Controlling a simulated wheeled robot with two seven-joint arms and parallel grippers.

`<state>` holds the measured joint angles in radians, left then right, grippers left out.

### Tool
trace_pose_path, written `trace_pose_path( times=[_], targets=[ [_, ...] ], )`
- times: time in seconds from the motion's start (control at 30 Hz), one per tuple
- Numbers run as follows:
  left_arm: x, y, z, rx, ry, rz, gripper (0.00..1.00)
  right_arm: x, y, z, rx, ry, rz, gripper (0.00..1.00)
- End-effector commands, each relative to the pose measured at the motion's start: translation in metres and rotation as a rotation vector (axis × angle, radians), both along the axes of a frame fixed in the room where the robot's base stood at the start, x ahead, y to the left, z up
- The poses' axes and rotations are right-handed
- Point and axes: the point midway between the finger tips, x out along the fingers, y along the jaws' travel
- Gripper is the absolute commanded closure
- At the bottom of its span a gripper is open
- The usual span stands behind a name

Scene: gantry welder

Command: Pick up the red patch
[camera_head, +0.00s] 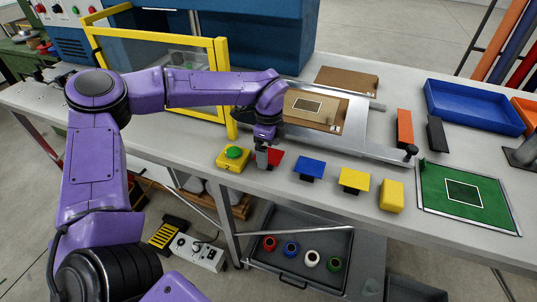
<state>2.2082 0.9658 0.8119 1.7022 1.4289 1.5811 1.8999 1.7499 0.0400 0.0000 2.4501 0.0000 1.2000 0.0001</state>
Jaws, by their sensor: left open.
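The red patch (276,157) is a small flat red square at the front of the grey table, at the left end of a row with a blue patch (311,165) and a yellow patch (354,179). My left gripper (263,162) points down at the red patch's left side and hides part of it. Its jaws are open. I cannot tell whether the fingers touch the patch. My right gripper is not in view.
A yellow box with a green button (233,155) stands just left of my left gripper. A yellow block (391,196) and a green board (466,192) lie to the right. Behind are a metal frame with a brown board (312,117), a yellow guard frame (224,75) and a blue tray (473,107).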

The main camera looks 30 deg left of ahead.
Motion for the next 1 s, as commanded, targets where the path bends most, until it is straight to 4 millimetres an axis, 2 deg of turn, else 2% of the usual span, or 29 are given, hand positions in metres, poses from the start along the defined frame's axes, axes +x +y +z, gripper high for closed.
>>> trace_pose_path(
  times=[0.7,0.77,0.8,0.9,1.0],
  targets=[
    [0.0001,-0.0001,-0.0045,0.000,0.000,-0.001,0.02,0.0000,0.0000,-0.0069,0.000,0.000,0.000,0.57],
    [0.0001,-0.0001,-0.0045,0.000,0.000,-0.001,0.18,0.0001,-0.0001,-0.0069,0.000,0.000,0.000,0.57],
    [0.0001,-0.0001,-0.0045,0.000,0.000,-0.001,0.31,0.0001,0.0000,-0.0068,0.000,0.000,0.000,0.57],
    [0.0000,-0.0001,-0.0045,0.000,0.000,-0.001,0.61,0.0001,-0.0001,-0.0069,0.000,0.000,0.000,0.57],
    [0.0000,-0.0001,-0.0046,0.000,0.000,-0.001,0.62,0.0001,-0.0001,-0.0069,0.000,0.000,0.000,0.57]
  ],
)
